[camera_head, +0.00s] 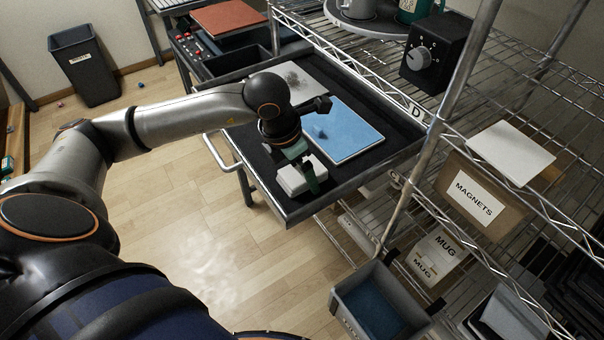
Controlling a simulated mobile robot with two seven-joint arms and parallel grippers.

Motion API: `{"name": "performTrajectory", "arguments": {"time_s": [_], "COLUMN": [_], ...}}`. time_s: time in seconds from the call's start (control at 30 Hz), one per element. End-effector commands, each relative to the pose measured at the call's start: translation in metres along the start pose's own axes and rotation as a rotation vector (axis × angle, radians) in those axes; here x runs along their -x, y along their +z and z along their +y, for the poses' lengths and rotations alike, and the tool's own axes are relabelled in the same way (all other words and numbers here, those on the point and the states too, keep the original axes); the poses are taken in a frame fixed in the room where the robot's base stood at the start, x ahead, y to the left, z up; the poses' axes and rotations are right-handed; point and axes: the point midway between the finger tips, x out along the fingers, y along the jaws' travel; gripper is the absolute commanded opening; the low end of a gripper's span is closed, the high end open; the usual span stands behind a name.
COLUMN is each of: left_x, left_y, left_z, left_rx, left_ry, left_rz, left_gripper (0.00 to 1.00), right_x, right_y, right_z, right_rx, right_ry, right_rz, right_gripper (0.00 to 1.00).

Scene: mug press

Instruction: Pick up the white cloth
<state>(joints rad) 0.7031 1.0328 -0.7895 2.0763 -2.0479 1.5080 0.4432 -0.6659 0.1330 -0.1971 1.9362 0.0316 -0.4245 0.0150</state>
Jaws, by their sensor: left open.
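A small white folded pad, which looks like the white cloth (292,181), lies in the near part of the dark tray (262,170). My left gripper (302,164) points down right at it, with green fingers open. One finger shows in front of the white piece near its right side. The other is partly hidden by the wrist, so I cannot tell whether the fingers touch the cloth. The cloth appears to rest in the tray. My right gripper is not in view.
In the tray, a blue panel (345,128) and a smudged pale panel (299,82) lie behind the gripper. A wire shelf with its post (437,130) stands close on the right. It bears a black dial box (436,52) and a magnets box (471,198).

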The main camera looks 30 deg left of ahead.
Motion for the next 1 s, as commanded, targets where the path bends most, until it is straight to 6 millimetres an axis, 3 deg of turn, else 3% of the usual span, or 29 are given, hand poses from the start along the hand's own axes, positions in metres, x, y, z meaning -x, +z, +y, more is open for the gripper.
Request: {"name": "performTrajectory", "arguments": {"time_s": [0.63,1.0], "left_x": [-0.0028,-0.0029], "left_y": [-0.0009,-0.0009], "left_z": [0.0002,0.0001], "left_rx": [0.0,0.0], "left_ry": [0.0,0.0], "left_rz": [0.0,0.0], "left_gripper": [0.99,0.57], "right_x": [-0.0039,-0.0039], "right_y": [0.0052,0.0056], "right_z": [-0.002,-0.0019], "right_rx": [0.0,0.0], "right_ry": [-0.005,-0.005], "right_rz": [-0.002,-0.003], "right_gripper": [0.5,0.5]}}
